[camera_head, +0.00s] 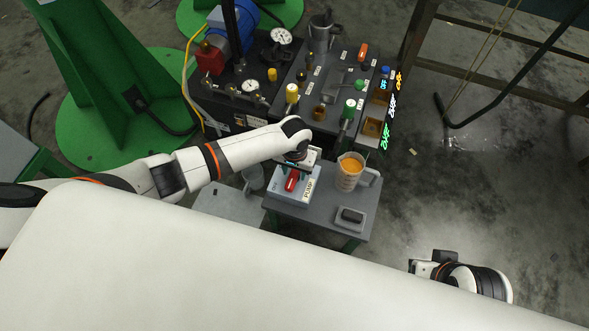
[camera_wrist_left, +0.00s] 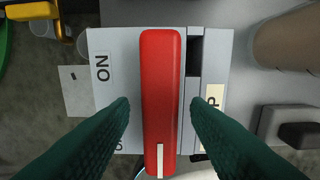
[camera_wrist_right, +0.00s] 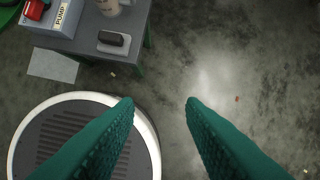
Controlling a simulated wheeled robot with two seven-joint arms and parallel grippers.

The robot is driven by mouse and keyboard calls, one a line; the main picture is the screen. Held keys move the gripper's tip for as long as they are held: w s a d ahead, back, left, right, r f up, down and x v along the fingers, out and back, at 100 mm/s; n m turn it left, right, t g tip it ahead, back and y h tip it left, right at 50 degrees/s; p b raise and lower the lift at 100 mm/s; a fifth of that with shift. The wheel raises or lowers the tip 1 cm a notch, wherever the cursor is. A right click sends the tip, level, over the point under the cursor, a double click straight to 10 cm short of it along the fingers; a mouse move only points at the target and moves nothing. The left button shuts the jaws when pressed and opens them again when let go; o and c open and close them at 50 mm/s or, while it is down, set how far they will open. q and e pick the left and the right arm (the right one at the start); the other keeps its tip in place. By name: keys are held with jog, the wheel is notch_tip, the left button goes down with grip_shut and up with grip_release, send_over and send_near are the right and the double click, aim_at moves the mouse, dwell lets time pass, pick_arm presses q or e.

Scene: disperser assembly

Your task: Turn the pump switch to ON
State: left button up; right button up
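The pump switch is a light grey box (camera_head: 290,199) with a red bar handle (camera_head: 292,181) on the small grey table. In the left wrist view the red handle (camera_wrist_left: 160,80) stands lengthwise, with a white stripe at its lower end. A second label lower left is mostly hidden by a finger. My left gripper (camera_wrist_left: 160,104) is open, its green fingers on either side of the handle with gaps visible. My right gripper (camera_wrist_right: 159,102) is open and empty over the floor, away from the switch.
An orange-filled beaker (camera_head: 350,172) stands right of the switch box on the small table (camera_head: 320,219). A dark block on a pale dish (camera_head: 351,217) lies at its front right. The machine panel (camera_head: 325,90) with knobs and gauges is behind. Open floor lies right.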

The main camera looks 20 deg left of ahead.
pick_arm(q)
jog(key=c, duration=0.8)
jog(key=shift+c, duration=0.2)
